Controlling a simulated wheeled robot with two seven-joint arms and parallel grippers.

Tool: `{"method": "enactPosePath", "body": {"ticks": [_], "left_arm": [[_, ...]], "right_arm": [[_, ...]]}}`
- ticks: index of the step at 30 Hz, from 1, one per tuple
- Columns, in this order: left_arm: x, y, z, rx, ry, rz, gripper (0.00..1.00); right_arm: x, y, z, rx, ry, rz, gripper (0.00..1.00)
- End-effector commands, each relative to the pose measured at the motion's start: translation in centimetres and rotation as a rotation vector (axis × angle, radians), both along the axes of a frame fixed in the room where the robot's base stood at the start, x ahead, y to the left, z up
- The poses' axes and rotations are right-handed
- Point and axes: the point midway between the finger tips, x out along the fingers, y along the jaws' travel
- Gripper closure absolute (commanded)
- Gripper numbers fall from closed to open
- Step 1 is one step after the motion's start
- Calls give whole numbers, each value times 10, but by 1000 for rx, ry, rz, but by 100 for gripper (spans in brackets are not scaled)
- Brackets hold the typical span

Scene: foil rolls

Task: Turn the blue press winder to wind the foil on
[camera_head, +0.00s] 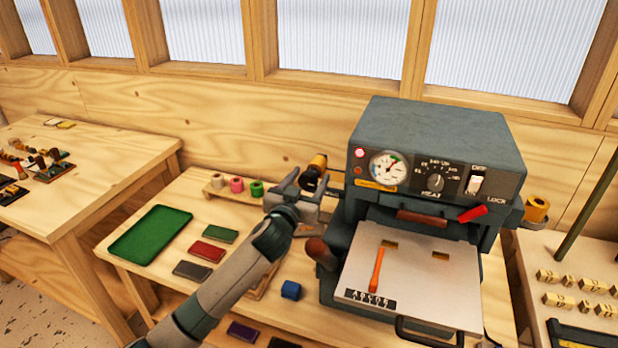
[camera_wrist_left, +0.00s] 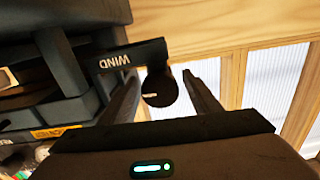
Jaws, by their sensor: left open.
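The blue-grey press (camera_head: 440,135) stands on the bench, with a gauge and dials on its front. A gold foil roll (camera_head: 318,162) shows at its left side, partly behind my left gripper (camera_head: 312,184). In the left wrist view, the winder arm marked WIND (camera_wrist_left: 125,57) reaches out from the press and ends in a dark round knob (camera_wrist_left: 160,88). My left gripper (camera_wrist_left: 162,80) is open, with one finger on each side of the knob. I cannot tell whether either finger touches it. My right gripper is not in view.
Pink and green rolls (camera_head: 237,184) stand on a wooden rack behind my left arm. A green tray (camera_head: 150,234), several coloured blocks and a blue cube (camera_head: 290,290) lie on the bench. Another gold roll (camera_head: 537,208) sits right of the press.

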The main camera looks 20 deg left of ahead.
Motion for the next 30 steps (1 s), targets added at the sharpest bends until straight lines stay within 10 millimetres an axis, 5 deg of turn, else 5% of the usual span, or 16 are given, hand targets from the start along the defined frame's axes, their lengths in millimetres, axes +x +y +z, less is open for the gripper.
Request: {"method": "enactPosePath", "body": {"ticks": [6, 12, 30], "left_arm": [[0, 0, 0, 0, 0, 0, 43], [0, 0, 0, 0, 0, 0, 84], [0, 0, 1, 152, -4, 0, 84]], "right_arm": [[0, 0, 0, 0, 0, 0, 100], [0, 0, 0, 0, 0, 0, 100], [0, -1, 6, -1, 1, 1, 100]]}}
